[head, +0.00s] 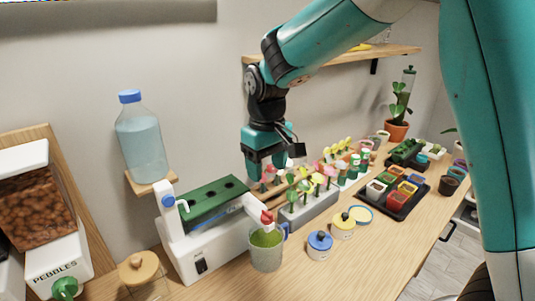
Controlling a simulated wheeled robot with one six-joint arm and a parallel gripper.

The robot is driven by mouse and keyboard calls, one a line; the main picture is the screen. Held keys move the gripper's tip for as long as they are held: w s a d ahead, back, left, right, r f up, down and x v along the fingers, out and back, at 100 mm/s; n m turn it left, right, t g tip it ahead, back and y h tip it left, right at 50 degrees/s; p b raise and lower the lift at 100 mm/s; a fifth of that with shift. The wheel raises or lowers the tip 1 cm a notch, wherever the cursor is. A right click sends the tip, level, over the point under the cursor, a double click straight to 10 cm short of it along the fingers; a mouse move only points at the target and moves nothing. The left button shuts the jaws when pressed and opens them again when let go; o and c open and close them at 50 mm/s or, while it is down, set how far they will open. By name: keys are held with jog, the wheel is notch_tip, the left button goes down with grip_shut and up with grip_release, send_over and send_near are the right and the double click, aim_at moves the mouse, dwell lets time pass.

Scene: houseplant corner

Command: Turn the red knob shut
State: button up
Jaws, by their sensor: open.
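The red knob (267,216) sits at the front right end of a white machine (212,245), just above a mug (266,249) with green contents. My gripper (266,178) points down, above and behind the red knob in the picture. It is apart from the knob as far as I can see. Its jaws are open and nothing shows between them. The exact angle of the knob is too small to tell.
A green tray (210,203) tops the machine. A blue-capped water bottle (141,140) stands at the left. Plant markers and flowers in a grey rack (308,211) stand close to the right of the gripper. Small lidded jars (320,245) are in front.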

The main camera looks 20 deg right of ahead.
jog(key=shift+r, duration=2.1)
jog(key=s+a+n+y, duration=0.1)
jog(key=s+a+y, duration=0.1)
jog(key=s, duration=1)
jog(key=s+a+n+y, duration=0.2)
jog(key=s, duration=1)
jog(key=shift+s+a, duration=0.25)
jog(key=shift+a, duration=0.1)
